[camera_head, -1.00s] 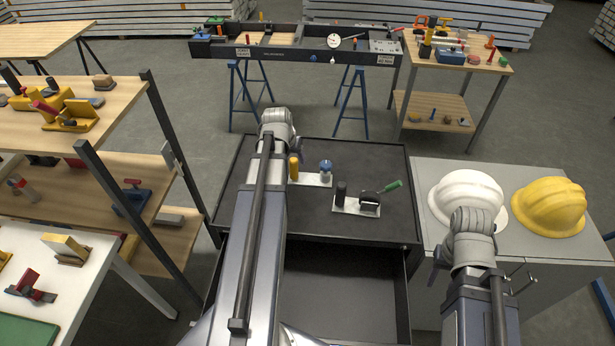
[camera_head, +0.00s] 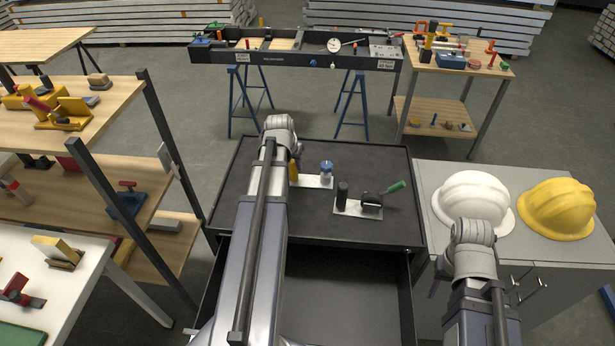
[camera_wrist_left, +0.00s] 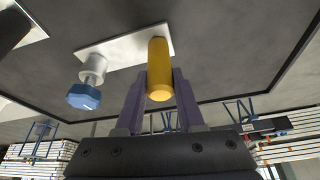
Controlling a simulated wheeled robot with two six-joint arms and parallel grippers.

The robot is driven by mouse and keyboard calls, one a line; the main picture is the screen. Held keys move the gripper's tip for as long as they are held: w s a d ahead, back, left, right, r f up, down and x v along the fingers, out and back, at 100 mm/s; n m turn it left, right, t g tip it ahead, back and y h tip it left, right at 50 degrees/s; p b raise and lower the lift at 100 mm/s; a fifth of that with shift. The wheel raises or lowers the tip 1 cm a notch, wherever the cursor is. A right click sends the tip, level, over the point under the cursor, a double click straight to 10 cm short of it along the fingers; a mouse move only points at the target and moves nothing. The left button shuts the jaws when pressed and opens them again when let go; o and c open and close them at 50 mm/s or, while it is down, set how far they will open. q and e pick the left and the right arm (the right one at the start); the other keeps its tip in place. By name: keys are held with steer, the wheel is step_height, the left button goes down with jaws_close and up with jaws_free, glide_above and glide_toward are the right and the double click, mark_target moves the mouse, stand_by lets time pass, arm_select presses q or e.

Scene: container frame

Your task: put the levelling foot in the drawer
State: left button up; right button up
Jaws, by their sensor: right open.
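The levelling foot seems to be the pale plate (camera_head: 316,182) with a blue-headed grey stem (camera_head: 326,168) and an upright yellow post (camera_head: 294,172). It lies on the dark cabinet top (camera_head: 380,220). My left gripper (camera_wrist_left: 160,78) has its two fingers on either side of the yellow post in the left wrist view; I cannot tell whether they press on it. The blue head (camera_wrist_left: 84,96) stands beside the fingers. The drawer (camera_head: 340,290) below the top is pulled out, and its visible floor is empty. My right gripper (camera_head: 438,278) is open, mostly hidden by its wrist.
A second plate (camera_head: 350,208) with a black post and a green-handled part lies on the cabinet top near the foot. A white helmet (camera_head: 470,198) and a yellow helmet (camera_head: 556,208) sit on the grey cabinet at right. A shelf rack (camera_head: 110,190) stands at left.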

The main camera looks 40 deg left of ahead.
arm_select(q)
jaws_close()
stand_by(0.9)
